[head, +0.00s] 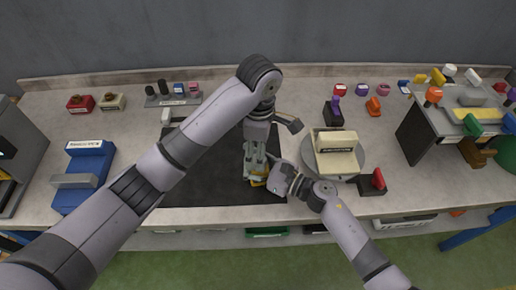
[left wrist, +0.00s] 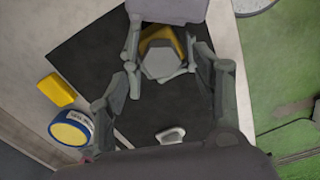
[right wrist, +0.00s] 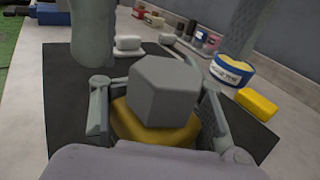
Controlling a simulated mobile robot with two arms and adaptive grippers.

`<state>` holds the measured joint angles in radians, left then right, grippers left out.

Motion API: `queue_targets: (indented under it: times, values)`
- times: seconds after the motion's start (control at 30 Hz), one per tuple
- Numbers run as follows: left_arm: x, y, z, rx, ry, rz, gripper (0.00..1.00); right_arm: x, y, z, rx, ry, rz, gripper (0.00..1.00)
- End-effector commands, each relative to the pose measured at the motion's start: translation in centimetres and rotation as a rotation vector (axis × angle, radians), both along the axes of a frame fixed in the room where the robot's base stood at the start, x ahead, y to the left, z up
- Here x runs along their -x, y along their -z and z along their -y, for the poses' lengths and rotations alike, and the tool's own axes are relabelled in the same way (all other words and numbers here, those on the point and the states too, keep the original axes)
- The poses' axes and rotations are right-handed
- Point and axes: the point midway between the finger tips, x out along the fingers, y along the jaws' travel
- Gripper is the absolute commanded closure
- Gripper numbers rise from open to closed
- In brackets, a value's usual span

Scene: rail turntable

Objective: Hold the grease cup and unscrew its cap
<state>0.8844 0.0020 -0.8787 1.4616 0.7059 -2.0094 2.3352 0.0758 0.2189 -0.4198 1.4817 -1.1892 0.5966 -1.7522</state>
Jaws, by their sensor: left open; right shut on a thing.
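The grease cup has a yellow body (right wrist: 150,127) and a grey six-sided cap (right wrist: 165,90). The cap sits on top of the body in the right wrist view and also shows in the left wrist view (left wrist: 162,66). My right gripper (right wrist: 155,118) is shut on the yellow body, one finger on each side. My left gripper (left wrist: 163,72) is open, its fingers on either side of the cap with gaps showing. In the head view, the cup (head: 258,182) is mostly hidden by the grippers above the black mat (head: 215,190).
A yellow-topped tin (left wrist: 70,130) and a yellow block (left wrist: 57,90) stand beside the mat. A round turntable (head: 357,165) bearing a cream box (head: 336,150) is right of the grippers. A blue vise-like block (head: 88,165) is at left. Small colored items line the back.

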Motion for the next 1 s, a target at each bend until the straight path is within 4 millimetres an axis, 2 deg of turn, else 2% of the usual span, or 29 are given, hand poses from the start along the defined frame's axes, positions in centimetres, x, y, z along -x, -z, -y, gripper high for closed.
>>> queue_targets:
  times: [0.1,0.33,0.6,0.87,1.0]
  values:
    - [0.05,0.03,-0.03,-0.001,0.131,-0.002,0.4,-0.06,-0.16,-0.01,-0.002,0.001,0.003,1.0]
    - [0.08,0.06,-0.07,-0.003,0.253,-0.004,0.4,-0.09,-0.23,-0.01,-0.003,0.001,0.003,1.0]
    - [0.01,0.07,-0.18,-0.006,0.61,-0.007,0.4,-0.11,-0.25,-0.01,-0.004,0.001,0.004,1.0]
    - [-0.01,0.08,-0.2,-0.006,0.761,-0.008,0.4,-0.11,-0.25,-0.01,-0.004,0.001,0.004,1.0]
    - [-0.07,0.08,-0.27,-0.006,0.937,-0.011,0.4,-0.1,-0.25,-0.01,-0.004,0.001,0.004,1.0]
